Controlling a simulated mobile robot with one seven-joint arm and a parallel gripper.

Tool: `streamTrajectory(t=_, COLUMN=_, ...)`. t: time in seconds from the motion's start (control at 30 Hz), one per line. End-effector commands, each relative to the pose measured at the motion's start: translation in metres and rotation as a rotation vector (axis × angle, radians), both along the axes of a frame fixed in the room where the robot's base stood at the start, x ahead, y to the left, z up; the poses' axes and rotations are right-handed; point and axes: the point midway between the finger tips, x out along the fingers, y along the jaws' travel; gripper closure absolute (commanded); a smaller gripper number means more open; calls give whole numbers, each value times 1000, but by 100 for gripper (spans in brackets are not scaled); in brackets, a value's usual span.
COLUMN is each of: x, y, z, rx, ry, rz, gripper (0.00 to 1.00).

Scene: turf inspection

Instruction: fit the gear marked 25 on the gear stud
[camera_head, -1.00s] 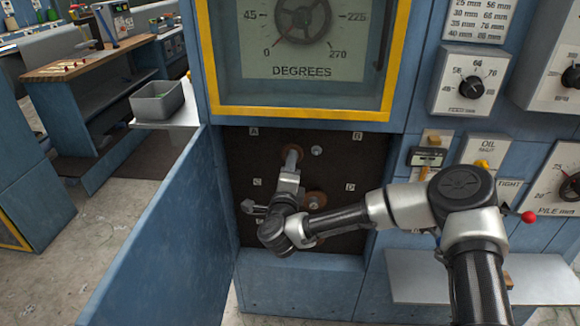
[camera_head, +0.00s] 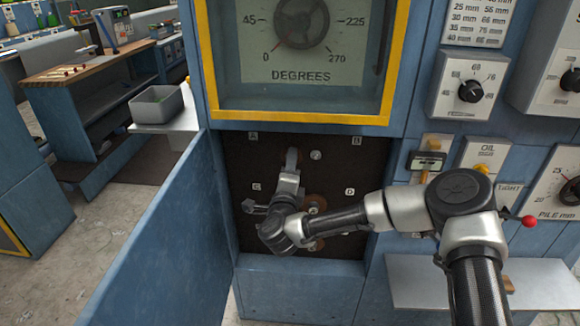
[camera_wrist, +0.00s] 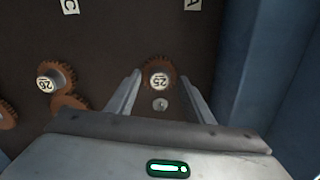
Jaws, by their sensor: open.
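The gear marked 25 (camera_wrist: 159,79) is a brown toothed wheel with a pale numbered hub. In the wrist view it is against the dark panel, between and just beyond my finger ends. My gripper (camera_wrist: 160,88) is open, one finger on each side of the gear. A small round metal part (camera_wrist: 160,104) sits close beside the gear; I cannot tell whether it is the stud. No bare stud is clear, and I cannot tell how the gear is seated. In the head view my gripper (camera_head: 291,160) is at the panel's upper middle and hides most of the gear.
Another gear, seemingly marked 26 (camera_wrist: 47,83), sits on the panel with brown gears touching or near it. The dark panel (camera_head: 345,215) is recessed in a blue cabinet. An open blue door (camera_head: 165,235) stands left, and a yellow-framed dial window (camera_head: 300,117) is above.

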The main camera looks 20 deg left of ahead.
Motion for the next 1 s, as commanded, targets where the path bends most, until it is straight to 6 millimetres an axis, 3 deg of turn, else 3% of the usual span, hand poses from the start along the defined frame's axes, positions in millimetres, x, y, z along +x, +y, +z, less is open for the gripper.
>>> streamTrajectory(t=0.27, x=-18, y=-4, z=0, rx=-2, ry=1, rz=2, gripper=52)
streamTrajectory(t=0.7, x=-120, y=-27, z=-3, rx=-2, ry=3, rz=5, gripper=52)
streamTrajectory(t=1.0, x=-164, y=-38, z=-5, rx=0, ry=1, rz=2, gripper=52)
